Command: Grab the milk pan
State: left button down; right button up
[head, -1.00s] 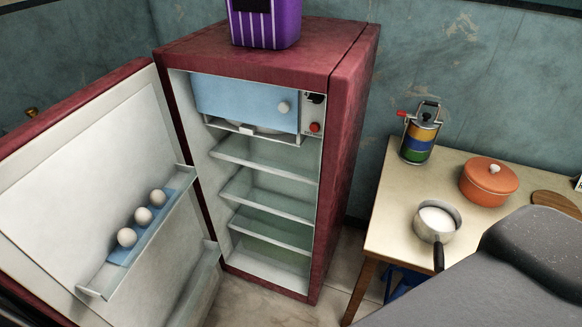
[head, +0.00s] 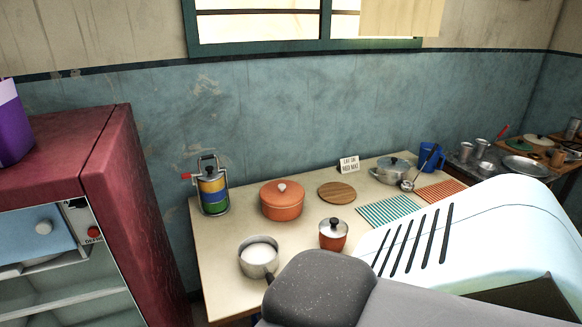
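The milk pan (head: 258,258) is a small silver pan with white contents. It stands upright near the front left part of the cream table in the head view. Its dark handle points toward me and is mostly hidden behind a grey part in the foreground. Neither of my grippers is in view, and nothing is seen touching the pan.
On the cream table (head: 222,258) are an orange lidded pot (head: 282,204), a small orange pot (head: 333,236), a tiered can (head: 213,193), a round board (head: 337,193) and a silver pot (head: 391,172). A red fridge (head: 132,200) stands left.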

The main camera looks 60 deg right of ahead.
aim_at(257, 253)
jog(key=z, duration=1.6)
jog(key=l+u, duration=0.6)
jog(key=u, duration=0.15)
jog(key=l+u, duration=0.15)
jog(key=l, duration=0.3)
jog(key=k+l+u, duration=0.15)
jog(key=l, duration=0.3)
jog(key=k+l, duration=0.1)
jog(key=l, duration=0.3)
jog(key=k+l, duration=0.1)
jog(key=l, duration=0.3)
jog(key=k+l, duration=0.1)
jog(key=l, duration=0.3)
jog(key=k+l+u, duration=0.1)
jog(key=l, duration=0.3)
jog(key=k+l, duration=0.1)
jog(key=l, duration=0.3)
jog(key=k+l, duration=0.1)
jog(key=l, duration=0.25)
